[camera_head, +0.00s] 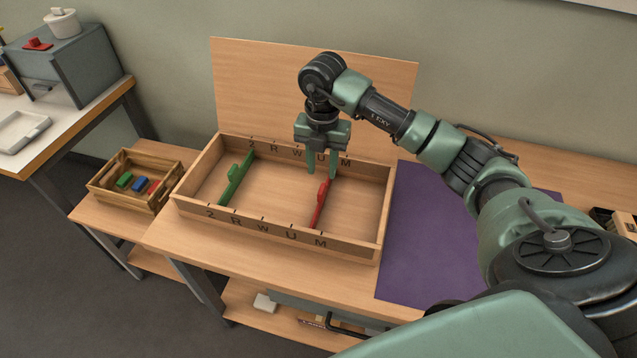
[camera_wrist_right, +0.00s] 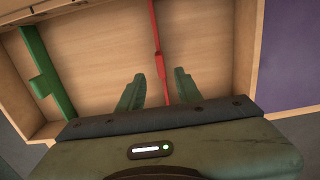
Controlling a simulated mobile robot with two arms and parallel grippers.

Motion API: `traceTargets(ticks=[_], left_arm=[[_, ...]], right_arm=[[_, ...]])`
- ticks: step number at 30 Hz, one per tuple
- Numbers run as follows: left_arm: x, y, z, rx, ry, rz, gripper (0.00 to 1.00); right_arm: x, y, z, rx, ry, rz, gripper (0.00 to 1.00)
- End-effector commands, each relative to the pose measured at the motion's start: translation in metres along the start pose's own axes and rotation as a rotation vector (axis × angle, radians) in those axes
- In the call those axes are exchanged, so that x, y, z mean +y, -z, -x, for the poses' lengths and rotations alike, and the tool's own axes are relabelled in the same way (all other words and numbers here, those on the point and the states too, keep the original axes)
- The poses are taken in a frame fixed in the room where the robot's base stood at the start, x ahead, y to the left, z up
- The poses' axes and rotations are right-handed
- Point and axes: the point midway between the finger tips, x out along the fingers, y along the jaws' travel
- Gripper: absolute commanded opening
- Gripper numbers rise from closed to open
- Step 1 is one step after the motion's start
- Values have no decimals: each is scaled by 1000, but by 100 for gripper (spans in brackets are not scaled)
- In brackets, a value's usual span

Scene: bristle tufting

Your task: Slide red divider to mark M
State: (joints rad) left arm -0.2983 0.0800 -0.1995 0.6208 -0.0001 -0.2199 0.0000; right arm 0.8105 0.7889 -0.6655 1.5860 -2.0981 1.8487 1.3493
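The red divider (camera_head: 320,203) stands across the inside of a wooden box (camera_head: 280,242), right of the middle. Its near end is between the U and M letters on the front wall, close to M (camera_head: 320,242). A raised red tab sits on its top. My right gripper (camera_head: 322,174) is open and empty, pointing down above the far part of the divider. In the right wrist view the red divider (camera_wrist_right: 159,50) runs between the two spread fingers (camera_wrist_right: 158,90), touching neither as far as I can tell. My left gripper is not in view.
A green divider (camera_head: 236,180) stands in the left part of the box; bare floor lies between the dividers. A small crate (camera_head: 128,196) with coloured blocks is at left. A purple mat (camera_head: 420,230) lies right of the box. A back panel (camera_head: 250,85) rises behind.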

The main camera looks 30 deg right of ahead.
Motion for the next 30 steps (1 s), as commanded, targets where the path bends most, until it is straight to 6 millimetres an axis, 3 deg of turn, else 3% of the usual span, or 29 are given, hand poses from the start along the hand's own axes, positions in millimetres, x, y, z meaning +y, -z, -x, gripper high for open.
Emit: traceTargets(ticks=[15, 25, 26, 29, 30], left_arm=[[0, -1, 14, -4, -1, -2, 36], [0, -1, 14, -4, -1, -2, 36], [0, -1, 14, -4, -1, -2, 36], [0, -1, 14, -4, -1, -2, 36], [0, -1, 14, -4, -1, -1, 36]], right_arm=[[0, 2, -70, 3, 2, 2, 35], [0, 2, -76, 3, 1, 4, 35], [0, 2, -76, 3, 1, 4, 32], [0, 2, -76, 3, 1, 4, 4], [0, 2, -76, 3, 1, 4, 0]])
